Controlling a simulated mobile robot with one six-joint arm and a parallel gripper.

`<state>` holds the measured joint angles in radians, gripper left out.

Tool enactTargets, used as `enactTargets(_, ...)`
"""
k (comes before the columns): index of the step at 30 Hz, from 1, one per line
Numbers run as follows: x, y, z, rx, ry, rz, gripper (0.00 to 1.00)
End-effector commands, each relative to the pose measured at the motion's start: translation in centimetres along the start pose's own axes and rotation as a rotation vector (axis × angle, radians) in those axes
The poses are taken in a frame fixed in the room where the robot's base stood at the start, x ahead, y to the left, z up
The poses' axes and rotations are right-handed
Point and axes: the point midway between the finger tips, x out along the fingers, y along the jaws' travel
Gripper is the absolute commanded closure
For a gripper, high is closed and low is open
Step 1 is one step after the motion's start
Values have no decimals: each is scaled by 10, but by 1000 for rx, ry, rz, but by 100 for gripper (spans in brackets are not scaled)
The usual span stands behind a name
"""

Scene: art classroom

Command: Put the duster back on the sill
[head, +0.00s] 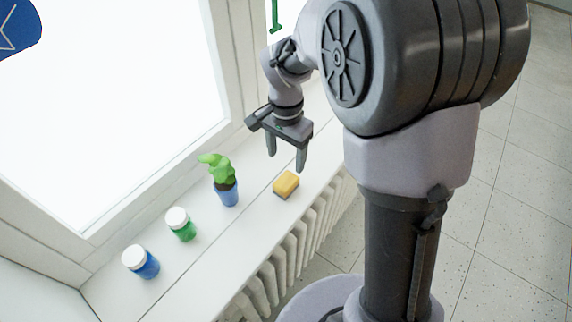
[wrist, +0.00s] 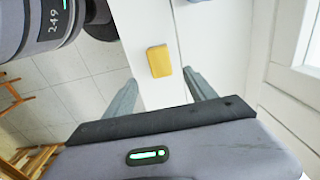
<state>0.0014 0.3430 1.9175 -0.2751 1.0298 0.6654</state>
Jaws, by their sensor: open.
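The duster (head: 286,184), a yellow block with a dark underside, lies on the white sill (head: 240,232) close to its front edge. It also shows in the wrist view (wrist: 159,61), beyond and between my fingertips. My gripper (head: 286,168) is open and empty, pointing down above the sill, with its fingers apart and the duster a little below them in the head view. Both fingers show in the wrist view (wrist: 160,92), with nothing between them touching the duster.
A potted green plant (head: 226,184) in a blue pot stands on the sill left of the duster. A green jar (head: 181,224) and a blue jar (head: 141,262) with white lids stand further left. A white radiator (head: 290,246) runs below the sill edge. The window (head: 120,100) is behind.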

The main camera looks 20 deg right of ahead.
Motion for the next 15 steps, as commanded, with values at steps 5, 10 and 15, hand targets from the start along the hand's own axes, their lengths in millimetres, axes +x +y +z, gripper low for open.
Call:
enactTargets(5, -30, 5, 6, -25, 11, -28, 35)
enactTargets(10, -104, 50, 56, -214, 92, -206, 35)
enactTargets(15, -138, 107, 117, -434, 222, -381, 35)
